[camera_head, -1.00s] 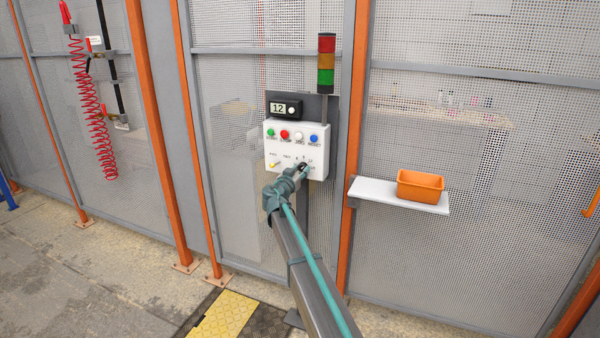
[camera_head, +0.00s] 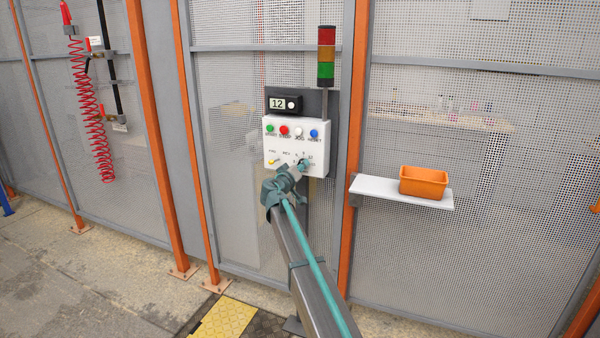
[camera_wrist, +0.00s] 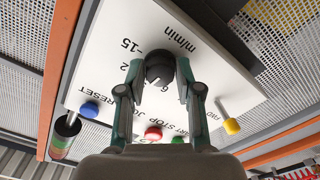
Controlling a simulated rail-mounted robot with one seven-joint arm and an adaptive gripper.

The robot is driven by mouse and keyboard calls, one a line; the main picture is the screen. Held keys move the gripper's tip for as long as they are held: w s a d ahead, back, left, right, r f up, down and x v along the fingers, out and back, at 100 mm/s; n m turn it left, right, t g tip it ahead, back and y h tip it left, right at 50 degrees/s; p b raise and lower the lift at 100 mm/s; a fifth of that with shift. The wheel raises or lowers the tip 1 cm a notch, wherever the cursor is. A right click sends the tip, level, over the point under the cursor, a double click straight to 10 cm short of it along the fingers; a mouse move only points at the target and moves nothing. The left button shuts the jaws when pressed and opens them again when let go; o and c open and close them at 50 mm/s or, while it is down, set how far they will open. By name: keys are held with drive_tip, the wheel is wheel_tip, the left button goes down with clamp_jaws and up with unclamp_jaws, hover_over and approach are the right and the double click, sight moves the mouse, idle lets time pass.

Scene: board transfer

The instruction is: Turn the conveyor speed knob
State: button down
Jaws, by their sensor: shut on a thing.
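The speed knob (camera_wrist: 159,68) is a dark round knob on a white control panel (camera_wrist: 112,55), with a printed scale and "m/min" beside it. My gripper (camera_wrist: 158,78) has its two teal fingers on either side of the knob and is shut on it. In the head view my gripper (camera_head: 301,166) is at the lower right of the panel (camera_head: 292,149) and mostly hides the knob. The display (camera_head: 284,103) above the panel reads 12.
Green, red, white and blue buttons (camera_head: 298,131) line the panel's top. A yellow-tipped lever switch (camera_wrist: 230,122) sits beside the knob. A stack light (camera_head: 326,58) rises above. An orange bin (camera_head: 423,182) stands on a white shelf (camera_head: 378,187) at right, before mesh fencing.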

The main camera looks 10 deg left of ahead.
drive_tip(key=shift+n, duration=0.6)
drive_tip(key=c, duration=0.8)
unclamp_jaws()
drive_tip(key=shift+o, duration=0.2)
drive_tip(key=v, duration=1.2)
drive_tip(key=shift+r, duration=0.1)
